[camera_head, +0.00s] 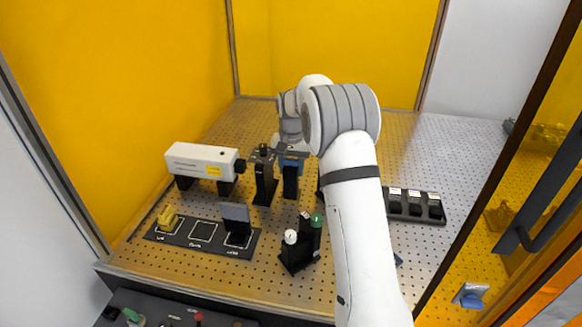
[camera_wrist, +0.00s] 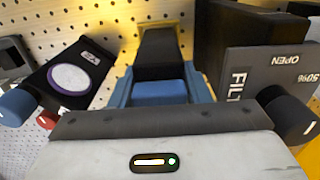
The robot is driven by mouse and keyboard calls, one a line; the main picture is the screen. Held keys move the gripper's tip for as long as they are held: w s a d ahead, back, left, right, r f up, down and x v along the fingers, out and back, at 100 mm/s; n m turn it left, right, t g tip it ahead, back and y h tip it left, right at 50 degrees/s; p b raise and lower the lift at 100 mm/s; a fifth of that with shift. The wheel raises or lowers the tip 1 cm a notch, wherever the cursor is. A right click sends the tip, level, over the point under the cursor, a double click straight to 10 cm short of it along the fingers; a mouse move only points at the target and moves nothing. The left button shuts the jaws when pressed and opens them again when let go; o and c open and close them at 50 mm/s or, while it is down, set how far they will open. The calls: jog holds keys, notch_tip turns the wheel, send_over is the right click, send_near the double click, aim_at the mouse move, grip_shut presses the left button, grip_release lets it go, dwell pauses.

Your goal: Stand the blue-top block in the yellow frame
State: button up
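My gripper (camera_head: 291,154) points down over the middle of the perforated table. In the wrist view, its two blue-grey fingers (camera_wrist: 160,88) flank the blue-top block with no clear gap. The block (camera_wrist: 160,50) has black sides, and its blue top lies between the fingers. In the head view, its dark body (camera_head: 290,186) hangs or stands below my gripper; I cannot tell whether it touches the table. A small yellow piece (camera_head: 168,218) sits at the left end of a black plate; it is too small to tell whether it is the yellow frame.
The black plate (camera_head: 180,237) has an empty white-outlined square in the middle and a grey upright piece (camera_head: 236,218) at right. A white instrument (camera_head: 202,162) and a dark mount (camera_head: 264,180) stand left of my gripper. Knobbed posts (camera_head: 298,245) stand in front. A dark rack (camera_head: 415,217) is at right.

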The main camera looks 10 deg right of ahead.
jog(key=o, duration=0.4)
jog(key=shift+d, duration=0.1)
jog(key=shift+o, duration=0.2)
jog(key=shift+r, duration=0.15)
jog(key=shift+r+p, duration=0.4)
jog(key=shift+r, duration=0.05)
jog(key=shift+r+p, duration=1.9)
jog(key=shift+r, duration=1.1)
